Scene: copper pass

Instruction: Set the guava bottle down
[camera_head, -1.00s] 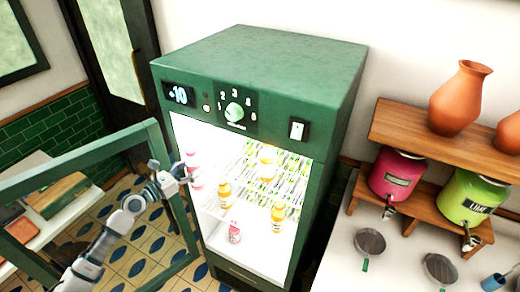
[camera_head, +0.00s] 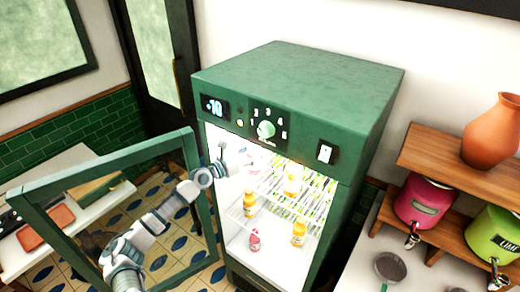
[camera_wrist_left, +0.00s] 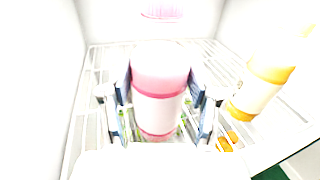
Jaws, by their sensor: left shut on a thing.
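My left gripper (camera_head: 232,166) reaches through the open front of the green fridge (camera_head: 290,85), at the upper left of its lit inside. In the left wrist view its fingers (camera_wrist_left: 160,104) are shut on the sides of a pink bottle with a pale label (camera_wrist_left: 158,108), the guava bottle. It is upright over a white wire shelf (camera_wrist_left: 95,105). I cannot tell whether its base touches the shelf. In the head view my gripper mostly hides this bottle. My right gripper is not in view.
A yellow-orange bottle (camera_wrist_left: 262,85) stands right of the held one; another pink bottle (camera_wrist_left: 162,10) is behind it. Lower down are orange bottles (camera_head: 299,232) and a pink bottle (camera_head: 254,241). The open fridge door (camera_head: 120,160) is beside my arm.

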